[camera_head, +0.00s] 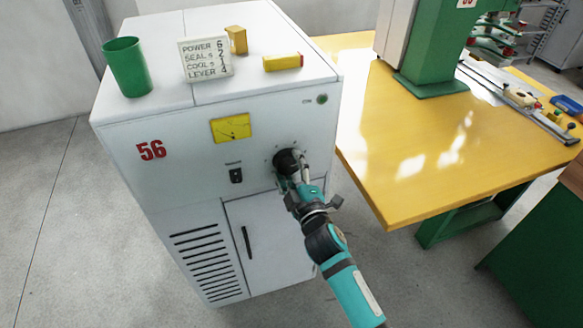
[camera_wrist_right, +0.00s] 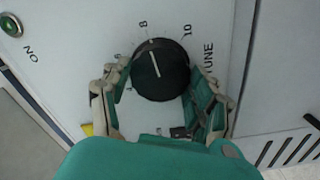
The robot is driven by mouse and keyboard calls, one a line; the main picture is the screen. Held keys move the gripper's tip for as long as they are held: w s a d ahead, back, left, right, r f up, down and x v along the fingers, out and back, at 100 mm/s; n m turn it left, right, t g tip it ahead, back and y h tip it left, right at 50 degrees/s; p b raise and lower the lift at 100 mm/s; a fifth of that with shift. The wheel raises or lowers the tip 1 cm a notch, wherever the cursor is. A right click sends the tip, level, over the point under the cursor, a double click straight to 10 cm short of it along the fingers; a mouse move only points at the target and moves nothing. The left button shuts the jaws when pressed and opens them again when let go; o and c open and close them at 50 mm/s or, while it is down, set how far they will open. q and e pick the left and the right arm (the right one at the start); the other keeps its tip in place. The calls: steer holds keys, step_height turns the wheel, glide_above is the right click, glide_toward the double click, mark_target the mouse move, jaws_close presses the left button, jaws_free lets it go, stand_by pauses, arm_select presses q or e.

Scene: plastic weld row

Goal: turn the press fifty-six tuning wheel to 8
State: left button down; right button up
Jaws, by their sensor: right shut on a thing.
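The black tuning wheel (camera_head: 286,161) is on the front of the white cabinet marked 56 (camera_head: 185,190). In the right wrist view the wheel (camera_wrist_right: 162,80) has a white pointer line that points up, about at the tick by the 8. The 10 is to the right of it, and a 4 is at the lower left. My right gripper (camera_head: 294,173) is at the wheel, with its fingers shut on either side of it. It also shows in the right wrist view (camera_wrist_right: 158,95). My left gripper is not in view.
A yellow gauge (camera_head: 231,128) and a black switch (camera_head: 236,175) are left of the wheel. A yellow table (camera_head: 400,150) stands close on the right.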

stand_by(0.4)
steer(key=o, duration=1.2)
steer(key=v, duration=1.2)
